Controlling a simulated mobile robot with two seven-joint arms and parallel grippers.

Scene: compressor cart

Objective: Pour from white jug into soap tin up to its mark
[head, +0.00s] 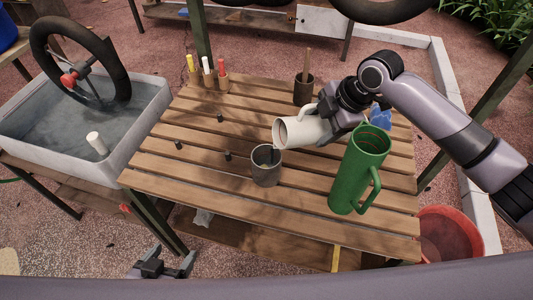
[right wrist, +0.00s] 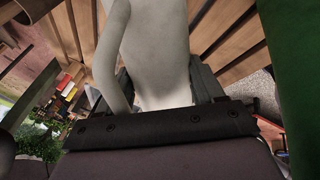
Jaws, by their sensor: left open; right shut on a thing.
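The white jug (head: 303,131) is held in my right gripper (head: 338,122) and tipped on its side, mouth to the left. Its lip is just above the grey soap tin (head: 266,172), which stands upright on the slatted table. A thin dark streak shows between lip and tin; I cannot tell whether it is liquid or a mark. The level in the tin is not clear. The white jug (right wrist: 150,50) fills the middle of the right wrist view, between the fingers. My left gripper (head: 165,264) is open and empty, below the table's front edge.
A green jug (head: 357,172) stands just right of the tin, near my right arm. A brown pot with a stick (head: 303,92) and several holders with coloured markers (head: 207,78) stand behind. Small dark pegs (head: 228,156) are left of the tin. The slatted table's (head: 200,178) front left is clear.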

